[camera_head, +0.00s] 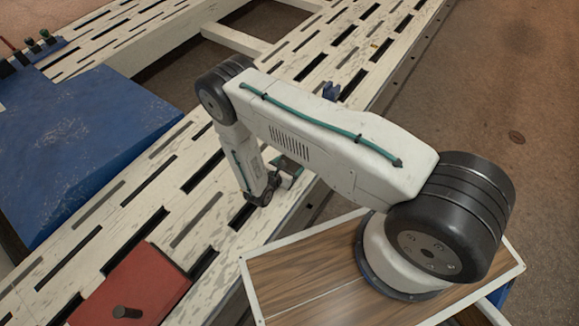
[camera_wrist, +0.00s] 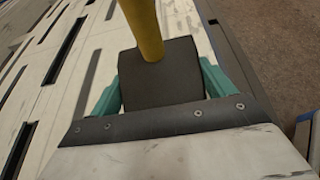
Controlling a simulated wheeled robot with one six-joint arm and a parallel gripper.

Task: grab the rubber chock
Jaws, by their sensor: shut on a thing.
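The rubber chock (camera_wrist: 158,84) is a dark grey block with a flat face, seen in the wrist view. A yellow rod (camera_wrist: 143,28) rises from it or stands against it; I cannot tell which. My gripper (camera_wrist: 162,88) has its teal fingers on both sides of the dark block and is shut on it. In the head view my gripper (camera_head: 284,176) is low over the pale slotted bench frame (camera_head: 205,215), near its right edge. There my wrist hides most of the block, and I cannot tell whether it still touches the bench.
A large blue block (camera_head: 80,140) lies on the left of the bench. A red block (camera_head: 135,285) with a black knob sits at the front left. A small blue piece (camera_head: 330,91) is farther back on the slotted rail. Brown floor (camera_head: 500,90) is open at the right.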

